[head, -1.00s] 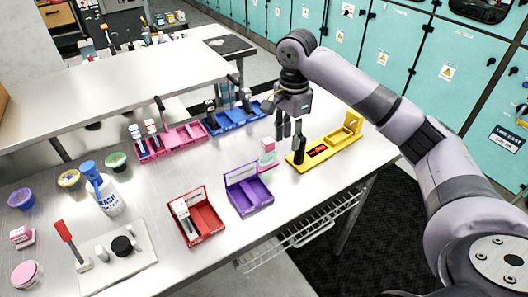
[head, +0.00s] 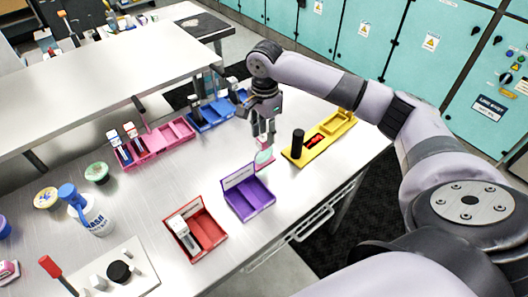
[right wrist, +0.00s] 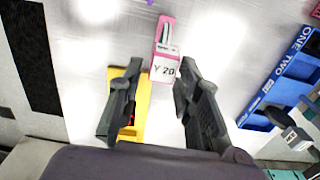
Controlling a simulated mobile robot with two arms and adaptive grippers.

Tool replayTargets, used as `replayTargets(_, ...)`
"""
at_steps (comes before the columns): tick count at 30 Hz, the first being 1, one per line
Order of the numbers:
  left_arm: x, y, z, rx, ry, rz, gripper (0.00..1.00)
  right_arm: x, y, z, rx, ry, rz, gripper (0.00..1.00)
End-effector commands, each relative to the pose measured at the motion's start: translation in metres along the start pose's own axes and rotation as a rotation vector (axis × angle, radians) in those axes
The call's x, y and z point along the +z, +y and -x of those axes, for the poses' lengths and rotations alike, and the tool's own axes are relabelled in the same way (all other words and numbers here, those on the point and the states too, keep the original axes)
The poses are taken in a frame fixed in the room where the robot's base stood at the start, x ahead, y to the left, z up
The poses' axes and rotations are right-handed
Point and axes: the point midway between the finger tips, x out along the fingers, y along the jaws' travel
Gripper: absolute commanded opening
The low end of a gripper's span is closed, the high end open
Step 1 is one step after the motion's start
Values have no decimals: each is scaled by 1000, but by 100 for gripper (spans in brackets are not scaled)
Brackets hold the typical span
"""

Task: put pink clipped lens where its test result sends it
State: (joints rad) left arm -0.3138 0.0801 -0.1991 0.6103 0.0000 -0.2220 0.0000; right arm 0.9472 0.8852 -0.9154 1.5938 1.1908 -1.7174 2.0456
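The pink clipped lens (head: 264,157), a small pink block with a pale lens part, stands on the table between the purple tray (head: 246,203) and the yellow tester (head: 298,155). In the right wrist view it appears as a pink piece (right wrist: 163,66) with a white label reading "Y 20", just beyond the fingertips. The tester has a black post and a dark display with red marks. My left gripper is not in view.
A red tray (head: 214,240) holding a white-labelled piece stands left of the purple one. A pink tray (head: 157,157) and a blue tray (head: 203,126), both with labelled pieces, stand behind. A wash bottle (head: 100,222) and a white board (head: 137,252) are at left.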

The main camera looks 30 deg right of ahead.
Motion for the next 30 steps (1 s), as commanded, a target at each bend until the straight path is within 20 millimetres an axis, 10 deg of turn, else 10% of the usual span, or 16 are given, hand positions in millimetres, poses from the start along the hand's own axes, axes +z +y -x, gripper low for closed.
replayTargets(13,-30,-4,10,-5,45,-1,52,1,0,-48,3,-1,1,32)
replayTargets(30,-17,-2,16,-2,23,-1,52,0,0,-91,-1,0,2,31)
